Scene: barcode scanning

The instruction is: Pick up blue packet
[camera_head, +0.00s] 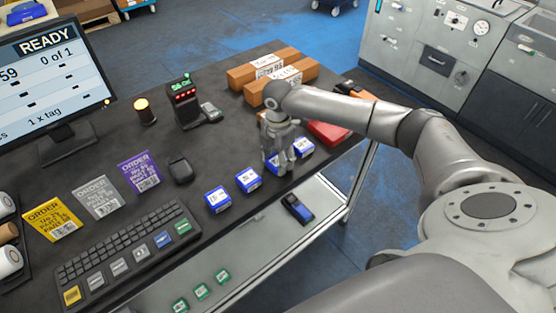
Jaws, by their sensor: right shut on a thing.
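Several small blue packets with white labels lie in a slanting row along the front edge of the dark table. Two of them, the left blue packet (218,199) and the one beside it (248,180), are in full view. The rightmost packet (303,147) lies just right of my right gripper (278,167). My right gripper points down at the row and is shut on a blue packet between these, which its fingers mostly hide. Whether that packet is clear of the table I cannot tell. My left gripper is not in view.
A keyboard (128,252), order cards (97,197), a black mouse (180,170) and a monitor (50,75) occupy the left. A scanner device (184,102) and brown boxes (262,69) stand behind. A red item (328,132) lies right of the gripper. A lower shelf holds a blue-black device (297,208).

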